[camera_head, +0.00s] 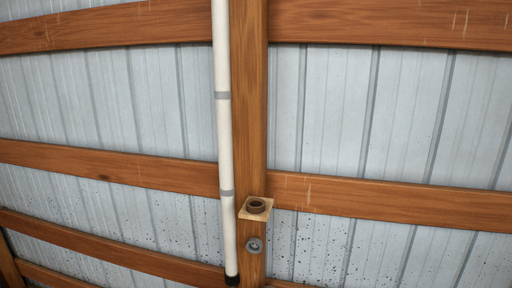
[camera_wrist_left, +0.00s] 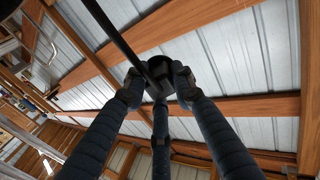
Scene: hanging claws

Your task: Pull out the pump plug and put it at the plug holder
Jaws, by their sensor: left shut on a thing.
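In the left wrist view my left gripper (camera_wrist_left: 158,85) has its dark fingers closed around a black, round-topped thing (camera_wrist_left: 160,66), which looks like the pump plug. A black cord or rod (camera_wrist_left: 105,24) runs from it to the top edge. The fingers hide much of its body. In the head view a small wooden block with a round brown ring (camera_head: 257,205), which looks like the plug holder, sits on the upright post. Its ring looks empty. My right gripper is in neither view.
A white pipe (camera_head: 224,130) with grey clamps runs down beside the wooden post (camera_head: 250,105). A grey round fitting (camera_head: 255,245) is on the post below the block. Wooden rails (camera_head: 400,200) cross the corrugated metal wall (camera_head: 415,115). A cluttered wooden structure (camera_wrist_left: 30,85) shows at the wrist view's left.

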